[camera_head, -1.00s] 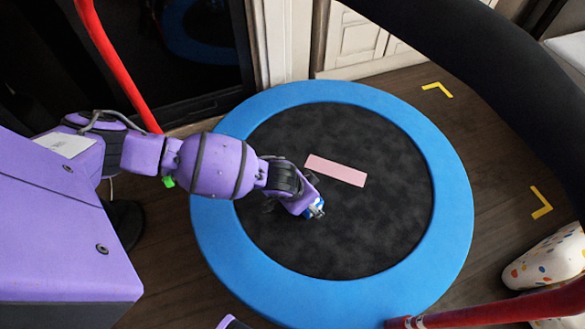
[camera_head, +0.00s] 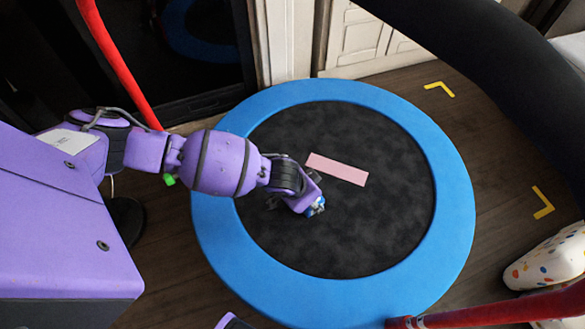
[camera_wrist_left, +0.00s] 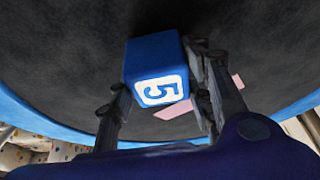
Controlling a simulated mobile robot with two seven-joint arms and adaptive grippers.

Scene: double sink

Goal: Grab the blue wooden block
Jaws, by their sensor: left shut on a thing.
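The blue wooden block (camera_wrist_left: 151,62), with a white panel and a blue number 5, shows between the fingers of my left gripper (camera_wrist_left: 158,88) in the left wrist view. The gripper is shut on it. In the head view my left gripper (camera_head: 311,208) is over the dark surface of a round trampoline (camera_head: 370,235), left of its middle. Only a small blue and white part of the block shows there; the wrist hides the rest. I cannot tell whether the block touches the surface. My right gripper is not in view.
A flat pink block (camera_head: 337,169) lies on the trampoline just beyond the gripper. A blue padded rim (camera_head: 455,205) surrounds the dark surface. A thick black curved bar (camera_head: 470,70) crosses the upper right. A spotted white object (camera_head: 548,262) stands at the right.

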